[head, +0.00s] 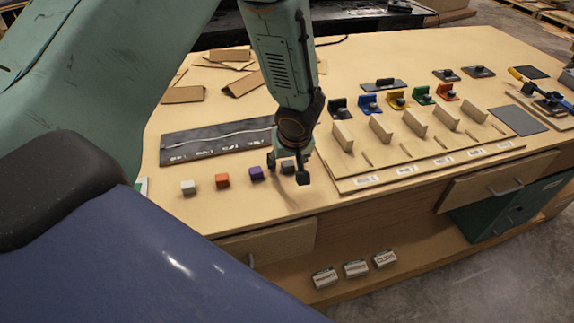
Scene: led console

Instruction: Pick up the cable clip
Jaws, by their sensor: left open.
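A row of small blocks, likely the cable clips, lies on the wooden worktop in the head view: a white one (188,187), an orange one (222,181), a purple one (256,173) and a dark grey one (288,167). Which of them is meant I cannot tell. My left gripper (287,170) points down with its fingers apart, one on each side of the dark grey block in the picture. They partly cover it, and I cannot tell whether they touch it. My right gripper is not in view.
A dark panel (190,148) with a white wavy line lies behind the blocks. To the right stands a wooden rack (380,130) with upright dividers and coloured brackets behind it. Cardboard pieces (183,95) lie at the back. Small labelled boxes (356,268) sit on the lower shelf.

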